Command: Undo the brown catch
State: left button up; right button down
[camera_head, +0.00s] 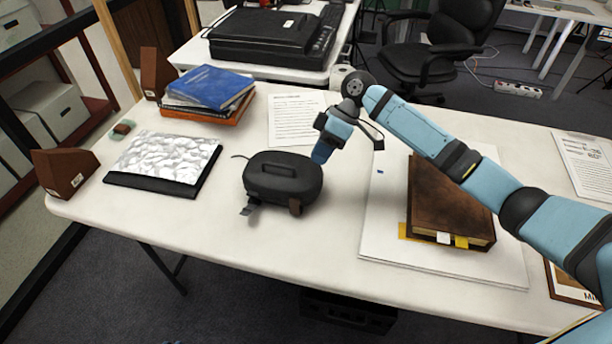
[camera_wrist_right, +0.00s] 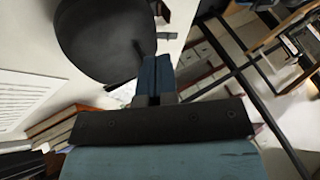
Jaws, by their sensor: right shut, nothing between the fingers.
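A dark grey case (camera_head: 283,185) with a handle on its lid stands shut on the white table. The brown catch (camera_head: 295,207) is on its front side, towards the right, and lies close against the wall. A grey catch (camera_head: 250,206) at the front left sticks outward from the case. My right gripper (camera_head: 321,155) is shut and empty, just beyond the case's right end, apart from the brown catch. In the right wrist view its closed blue fingers (camera_wrist_right: 154,75) point towards the dark case (camera_wrist_right: 105,38). My left gripper is not in view.
A brown book (camera_head: 445,200) on a white board lies to the right. A silvery-topped black pad (camera_head: 165,158) lies to the left, with stacked blue and orange books (camera_head: 208,90) behind. A printed sheet (camera_head: 296,118) lies behind the case. The table in front of the case is clear.

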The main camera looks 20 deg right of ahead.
aim_at(292, 202)
jog(key=b+x, duration=0.1)
jog(key=x, duration=0.7)
jog(key=shift+s+a+f, duration=0.1)
jog(key=shift+f, duration=0.05)
jog(key=shift+s+a+f, duration=0.1)
jog(key=shift+a+f, duration=0.25)
jog(key=shift+f, duration=0.15)
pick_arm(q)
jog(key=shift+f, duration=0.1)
pick_arm(e)
jog(key=shift+r, duration=0.1)
